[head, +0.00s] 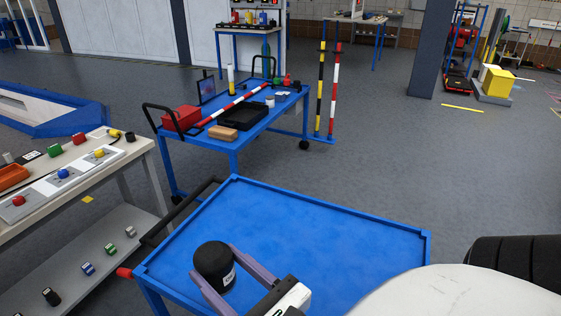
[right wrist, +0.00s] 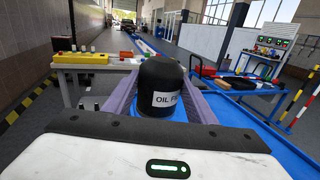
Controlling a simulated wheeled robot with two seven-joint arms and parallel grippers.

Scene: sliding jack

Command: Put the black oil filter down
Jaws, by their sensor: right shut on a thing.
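The black oil filter (head: 213,263) is a dark cylinder with a rounded top and a white label. My right gripper (head: 215,268) is shut on it, with one purple finger on each side. In the head view it appears over the left front part of the blue cart top (head: 300,225). I cannot tell whether its base touches that surface. In the right wrist view the oil filter (right wrist: 161,88) is upright between the fingers, and its label reads "OIL FI". My left gripper is not in view.
The blue cart top is otherwise bare. A light workbench (head: 140,143) with coloured caps stands to the left. Another blue cart (head: 236,145) behind holds a red box (head: 182,119), a black tray (head: 243,117) and a tan block (head: 223,133). A black tyre (head: 520,255) is at the right.

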